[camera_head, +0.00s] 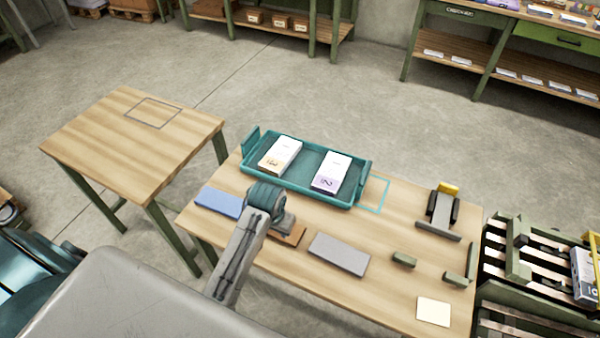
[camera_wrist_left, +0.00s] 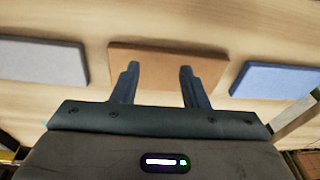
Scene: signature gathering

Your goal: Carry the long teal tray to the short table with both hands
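The long teal tray (camera_head: 318,161) lies at the far side of the larger wooden table, with a raised handle at each end. It holds two white boxes: one with an orange mark (camera_head: 281,154), one with a purple mark (camera_head: 331,172). The short table (camera_head: 120,140) stands to the left, its top bare except for a grey outlined rectangle (camera_head: 153,112). My left gripper (camera_wrist_left: 158,72) is open and empty above a brown pad (camera_wrist_left: 165,62). In the head view it is short of the tray's near side, its fingers mostly hidden. My right gripper is in neither view.
A blue pad (camera_head: 219,203), a grey pad (camera_head: 339,254), green blocks (camera_head: 404,258), a cream square (camera_head: 433,311) and a grey-and-yellow stand (camera_head: 441,211) occupy the larger table. A teal outline (camera_head: 376,194) shows beside the tray. A slatted rack (camera_head: 505,270) stands right. A floor gap separates the tables.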

